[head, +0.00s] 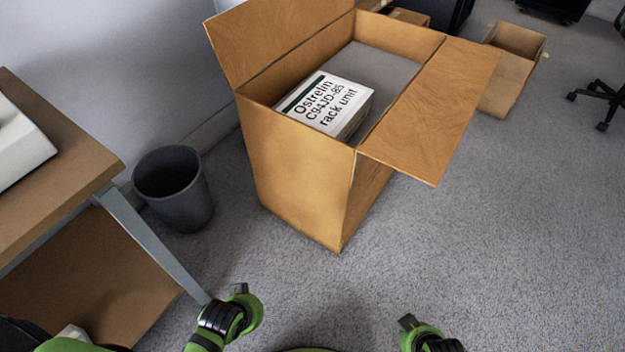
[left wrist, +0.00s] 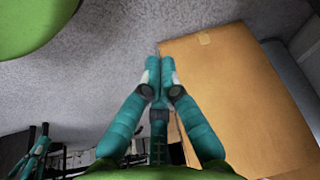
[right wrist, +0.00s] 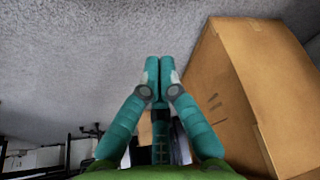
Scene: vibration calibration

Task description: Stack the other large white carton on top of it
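A grey surface (head: 378,80) fills the rest of the box's inside. I cannot make out a second large white carton. My left gripper (left wrist: 160,68) has its fingers together with nothing between them, near the box's brown side in the left wrist view. My right gripper (right wrist: 159,68) also has its fingers together and empty, with the box (right wrist: 225,95) to its right. Both arms show low in the head view.
A wooden desk (head: 60,170) with a lower shelf and a white object (head: 20,140) stands at left. A dark waste bin (head: 173,190) is between desk and box. A smaller open box (head: 510,70) and a chair (head: 600,95) are at right. Carpet at right front is clear.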

